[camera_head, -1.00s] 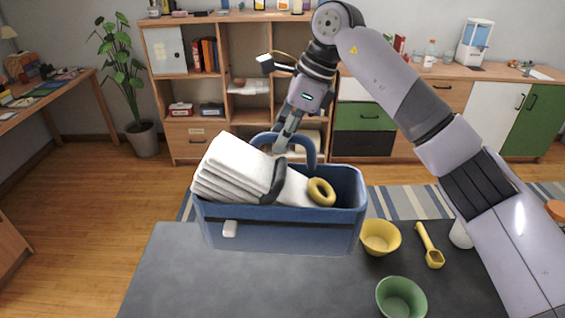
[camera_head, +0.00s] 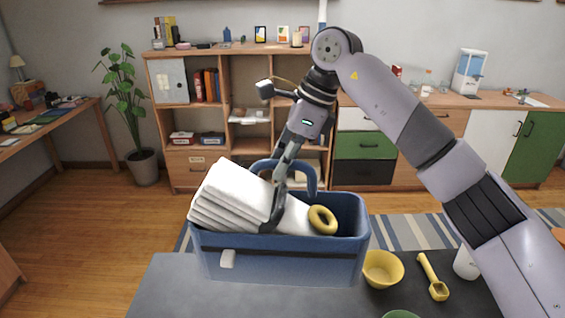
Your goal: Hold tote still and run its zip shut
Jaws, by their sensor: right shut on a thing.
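The blue tote (camera_head: 320,262) stands on the dark table, its top open. A dark strip runs across its front, with a white tab (camera_head: 228,258) at the left end. A blue handle (camera_head: 310,178) arches up at the back. Folded white cloths (camera_head: 235,197) and a yellow ring (camera_head: 322,220) stick out above the rim. My right gripper (camera_head: 268,226) reaches down over the cloths; its dark fingers are shut at the tote's front rim. The exact contact is partly hidden. My left gripper is out of view.
A yellow bowl (camera_head: 382,268), a yellow scoop (camera_head: 433,278) and a white object (camera_head: 466,263) lie right of the tote. A green bowl (camera_head: 401,314) shows at the bottom edge. The table left of the tote is bare.

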